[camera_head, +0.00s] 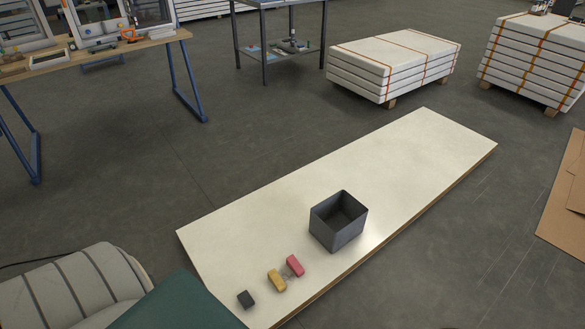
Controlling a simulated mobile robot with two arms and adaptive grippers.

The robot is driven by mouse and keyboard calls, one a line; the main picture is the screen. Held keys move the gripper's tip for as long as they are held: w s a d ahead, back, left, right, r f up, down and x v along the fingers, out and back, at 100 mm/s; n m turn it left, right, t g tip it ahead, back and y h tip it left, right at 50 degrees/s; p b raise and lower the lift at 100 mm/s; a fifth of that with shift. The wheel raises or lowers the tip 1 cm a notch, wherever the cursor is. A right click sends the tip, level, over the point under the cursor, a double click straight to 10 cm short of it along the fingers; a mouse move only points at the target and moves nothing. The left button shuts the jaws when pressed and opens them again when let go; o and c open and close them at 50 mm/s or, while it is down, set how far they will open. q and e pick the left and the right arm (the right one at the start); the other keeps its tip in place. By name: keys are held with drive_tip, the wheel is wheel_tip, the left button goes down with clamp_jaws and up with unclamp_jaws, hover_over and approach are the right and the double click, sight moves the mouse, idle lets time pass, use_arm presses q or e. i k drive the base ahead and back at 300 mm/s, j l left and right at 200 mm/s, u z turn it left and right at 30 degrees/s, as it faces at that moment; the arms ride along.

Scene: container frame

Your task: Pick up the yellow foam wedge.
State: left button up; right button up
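The yellow foam wedge (277,281) lies on a long, low, pale board (400,160), near the board's front end. A red block (295,266) lies just to its right and a little behind it. A small clear or greyish piece (287,272) shows between the two, too small to make out. Neither of my grippers shows in the head view.
An open dark grey box (338,220) stands on the board behind the blocks. A grey ribbed roll (70,290) and a dark green surface (175,305) are at the lower left. A workbench (150,41) and strapped slab stacks (390,65) stand farther back. The board's far half is clear.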

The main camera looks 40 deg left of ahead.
sight(273, 276)
drive_tip(key=i+u, duration=0.25)
drive_tip(key=u, duration=0.15)
drive_tip(key=i+l+u, duration=0.15)
drive_tip(key=u, duration=0.25)
drive_tip(key=i+l+u, duration=0.2)
drive_tip(key=u, duration=0.2)
drive_tip(key=i+l+u, duration=0.25)
drive_tip(key=u, duration=0.15)
drive_tip(key=i+j+z, duration=0.2)
drive_tip(key=i, duration=0.1)
